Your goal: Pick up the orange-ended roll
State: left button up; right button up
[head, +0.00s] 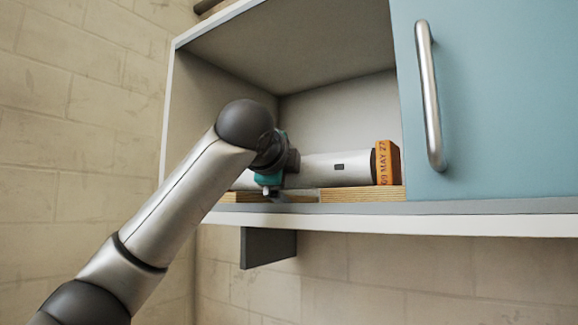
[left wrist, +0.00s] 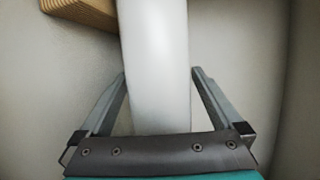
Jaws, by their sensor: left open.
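The orange-ended roll (head: 318,169) lies on its side in the open cabinet. Its body is white-silver with a small dark mark, and its orange end (head: 383,163) at the right carries printed date text. My left gripper (head: 272,190) is at the left part of the roll, partly hidden by its own wrist. In the left wrist view the gripper (left wrist: 159,74) is open, with one finger on each side of the pale roll (left wrist: 155,45). My right gripper is in neither view.
The roll rests on a wooden support (head: 360,194) on the cabinet shelf; wood also shows at the top left of the wrist view (left wrist: 82,12). A blue door (head: 500,100) with a metal handle (head: 430,95) covers the right side. The cabinet's left wall (head: 205,120) is close to my arm.

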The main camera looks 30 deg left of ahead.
pick_arm(q)
jog(key=shift+c, duration=0.2)
jog(key=shift+w, duration=0.1)
grip_shut()
dwell(0.5)
jog(key=shift+r, duration=0.15)
